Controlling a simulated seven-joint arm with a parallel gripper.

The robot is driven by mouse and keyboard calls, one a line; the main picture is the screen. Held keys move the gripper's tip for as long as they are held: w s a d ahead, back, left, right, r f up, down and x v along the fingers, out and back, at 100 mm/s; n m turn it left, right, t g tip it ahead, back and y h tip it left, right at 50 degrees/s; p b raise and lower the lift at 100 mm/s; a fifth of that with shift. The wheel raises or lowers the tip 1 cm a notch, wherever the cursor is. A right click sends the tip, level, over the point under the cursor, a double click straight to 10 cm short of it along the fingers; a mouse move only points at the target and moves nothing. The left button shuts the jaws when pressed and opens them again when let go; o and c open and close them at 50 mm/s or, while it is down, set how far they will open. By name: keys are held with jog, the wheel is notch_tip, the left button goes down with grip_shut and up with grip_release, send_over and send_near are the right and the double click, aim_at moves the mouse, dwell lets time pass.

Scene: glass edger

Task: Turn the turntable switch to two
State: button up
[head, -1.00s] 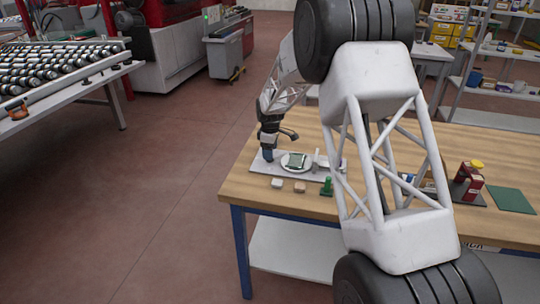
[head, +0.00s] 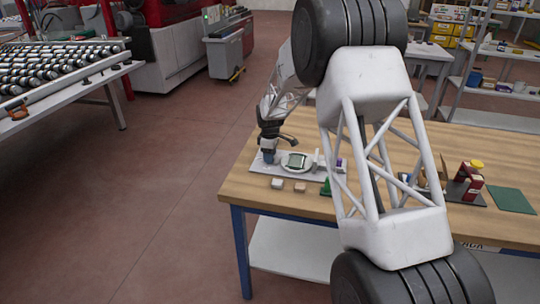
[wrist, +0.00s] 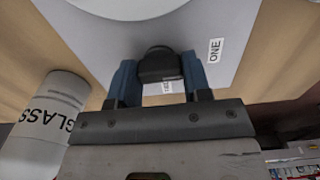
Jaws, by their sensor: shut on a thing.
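The turntable switch is a black knob (wrist: 160,65) on a light grey base plate (wrist: 215,30) in the wrist view. My gripper (wrist: 158,80) has its two blue fingers shut on the knob, one on each side. A label reading ONE (wrist: 215,50) lies to the right of the knob. A second small label (wrist: 166,88) shows just below the knob, partly hidden, and I cannot read it surely. In the head view my gripper (head: 268,157) is down at the left end of the plate, and the knob is hidden there. The round white turntable (head: 297,169) is beside it.
A white cylinder marked GLASS (wrist: 45,120) stands close to my gripper in the wrist view. Two small blocks (head: 288,186) lie on the wooden table (head: 250,190) in front of the plate. A green object (head: 325,187) is partly behind my arm.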

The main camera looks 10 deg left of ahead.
jog(key=shift+m, duration=0.5)
jog(key=m, duration=1.2)
jog(key=shift+m, duration=0.3)
jog(key=m, duration=0.4)
jog(key=shift+m, duration=0.3)
jog(key=o, duration=0.9)
